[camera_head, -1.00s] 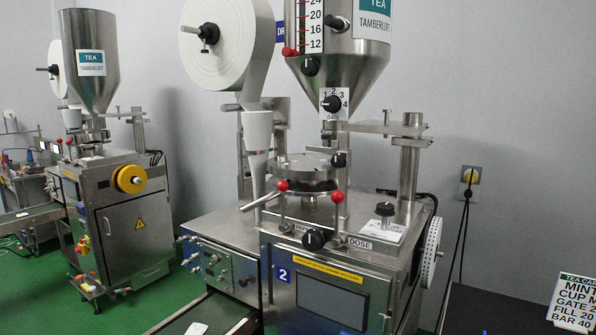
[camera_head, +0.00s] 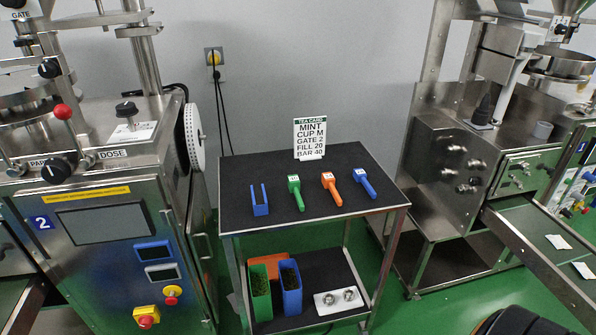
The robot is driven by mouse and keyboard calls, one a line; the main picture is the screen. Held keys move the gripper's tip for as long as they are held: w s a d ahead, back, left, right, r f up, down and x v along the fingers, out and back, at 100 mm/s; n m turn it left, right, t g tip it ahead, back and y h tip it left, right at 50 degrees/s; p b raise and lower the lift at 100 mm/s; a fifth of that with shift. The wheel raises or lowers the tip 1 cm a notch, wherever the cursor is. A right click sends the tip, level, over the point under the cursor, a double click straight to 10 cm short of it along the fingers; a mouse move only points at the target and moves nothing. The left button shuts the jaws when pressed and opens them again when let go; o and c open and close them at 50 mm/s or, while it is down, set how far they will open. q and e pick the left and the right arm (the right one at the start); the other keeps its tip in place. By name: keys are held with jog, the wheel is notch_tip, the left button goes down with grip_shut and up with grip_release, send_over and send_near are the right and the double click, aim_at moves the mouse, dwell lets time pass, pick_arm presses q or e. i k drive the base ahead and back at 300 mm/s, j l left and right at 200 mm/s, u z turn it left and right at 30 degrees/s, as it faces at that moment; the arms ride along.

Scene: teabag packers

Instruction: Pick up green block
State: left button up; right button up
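A green block-like piece with a handle (camera_head: 295,190) lies on the dark top of a small metal cart (camera_head: 240,212). It is the second item from the left, between a blue forked holder (camera_head: 260,208) and an orange piece (camera_head: 331,187). A similar blue piece (camera_head: 364,181) lies at the right. A green bin (camera_head: 260,299) stands on the cart's lower shelf. Neither of my grippers shows in the head view.
A tea card (camera_head: 309,138) stands at the cart's back edge. A blue bin (camera_head: 290,297) and a white plate with two metal rings (camera_head: 339,300) are on the lower shelf. Machines flank the cart on the left (camera_head: 105,215) and right (camera_head: 455,165). Green floor shows between them.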

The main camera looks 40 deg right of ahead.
aim_at(293, 184)
jog(key=z, duration=1.1)
